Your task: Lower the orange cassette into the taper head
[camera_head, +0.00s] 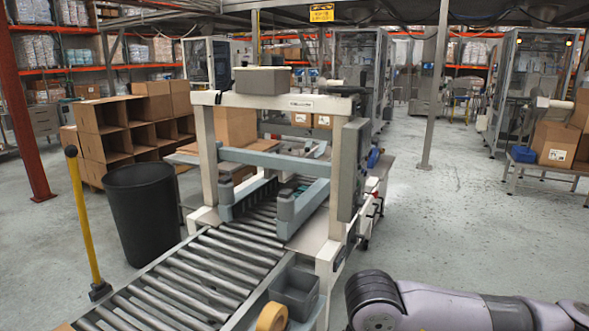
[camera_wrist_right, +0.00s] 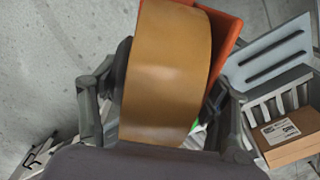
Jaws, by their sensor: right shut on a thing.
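The orange cassette (camera_wrist_right: 228,30) shows in the right wrist view as an orange plate behind a wide brown tape roll (camera_wrist_right: 168,75). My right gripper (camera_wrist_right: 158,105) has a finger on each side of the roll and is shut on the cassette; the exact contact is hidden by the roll. In the head view, the taper has a white frame over a roller conveyor, with a grey box-shaped head (camera_head: 262,80) on its crossbeam. I cannot make out the cassette's opening. My right arm enters at bottom right; its gripper and the cassette are out of that view. My left gripper is not in view.
A grey bin (camera_head: 294,292) and a tape roll (camera_head: 271,317) sit beside the rollers (camera_head: 190,285). A black bin (camera_head: 142,210) and yellow post (camera_head: 86,220) stand left. A labelled carton (camera_wrist_right: 288,138) shows in the wrist view.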

